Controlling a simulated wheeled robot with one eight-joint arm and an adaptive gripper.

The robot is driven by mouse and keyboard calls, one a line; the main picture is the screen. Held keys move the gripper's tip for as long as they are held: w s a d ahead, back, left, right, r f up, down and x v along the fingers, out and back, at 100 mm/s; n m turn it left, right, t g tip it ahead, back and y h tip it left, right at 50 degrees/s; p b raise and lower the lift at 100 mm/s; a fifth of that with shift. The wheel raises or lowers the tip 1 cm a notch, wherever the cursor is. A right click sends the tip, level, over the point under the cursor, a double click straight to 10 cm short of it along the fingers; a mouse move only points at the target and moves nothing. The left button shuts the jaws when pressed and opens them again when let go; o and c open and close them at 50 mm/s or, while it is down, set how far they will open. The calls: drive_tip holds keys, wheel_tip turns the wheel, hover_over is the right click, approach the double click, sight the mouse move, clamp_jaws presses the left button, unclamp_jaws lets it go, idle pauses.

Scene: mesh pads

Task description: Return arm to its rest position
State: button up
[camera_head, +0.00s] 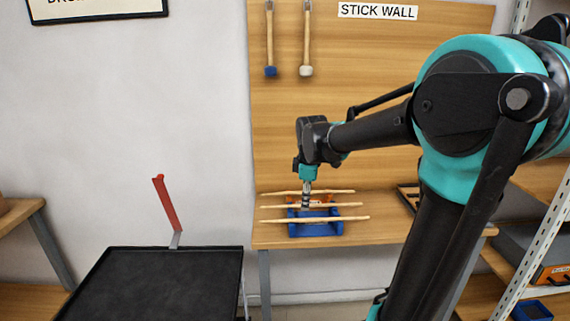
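My arm reaches from the right side of the view toward the wooden table. My gripper (307,204) points down at the sticks, in front of the wooden back board. It is small here, and I cannot tell whether its fingers are open or shut, or whether they touch a stick. Three light wooden sticks lie roughly level there: a rear stick (340,192), a middle stick (335,205) and a front stick (345,218). They lie across or just above a blue holder (318,229) with some orange behind it.
A board labelled "STICK WALL" (377,12) carries two hanging mallets (270,40). A black cart top (160,285) with a red upright handle (166,205) stands at the lower left. A white metal shelf (535,255) stands at the right. Open space lies between cart and arm.

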drive_tip(key=s+d+f+m+t, duration=0.1)
drive_tip(key=s+d+f+m, duration=0.3)
drive_tip(key=s+f+m, duration=0.3)
drive_tip(key=s+d+f+m, duration=0.4)
drive_tip(key=s+f+m, duration=0.4)
drive_tip(key=s, duration=0.4)
drive_tip(key=shift+d+m+t, duration=0.2)
drive_tip(key=shift+m+t, duration=0.2)
drive_tip(key=shift+w, duration=0.1)
